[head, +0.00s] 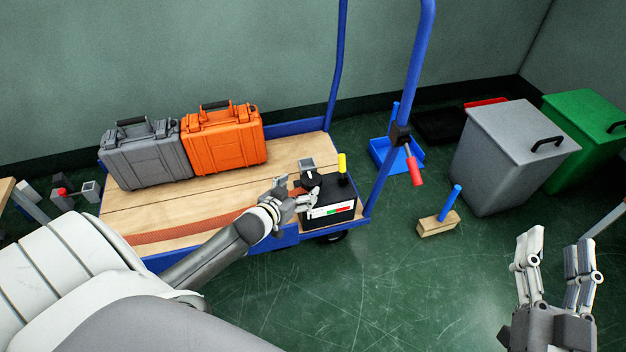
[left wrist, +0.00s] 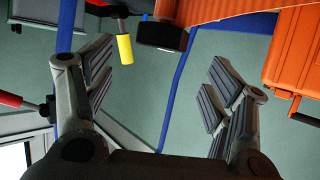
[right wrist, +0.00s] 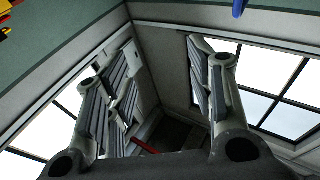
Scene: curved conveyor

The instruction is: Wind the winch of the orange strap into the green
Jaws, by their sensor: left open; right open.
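The winch is a black box (head: 335,196) at the right end of the cart, with a yellow-gripped handle (head: 342,163) standing up on its top. A white gauge strip (head: 330,211) with red and green parts shows on its front; I cannot make out a pointer. The orange strap (head: 190,229) lies along the cart deck toward the winch. My left gripper (head: 297,194) is open in front of the winch's left part and hides some of it. The left wrist view shows the yellow handle (left wrist: 125,48) beyond the open fingers and the strap (left wrist: 210,10) above. My right gripper (head: 556,255) is open and empty, over the floor.
A grey case (head: 146,158) and an orange case (head: 224,142) stand on the wooden deck (head: 130,208). The blue cart post (head: 410,80) rises beside the winch.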

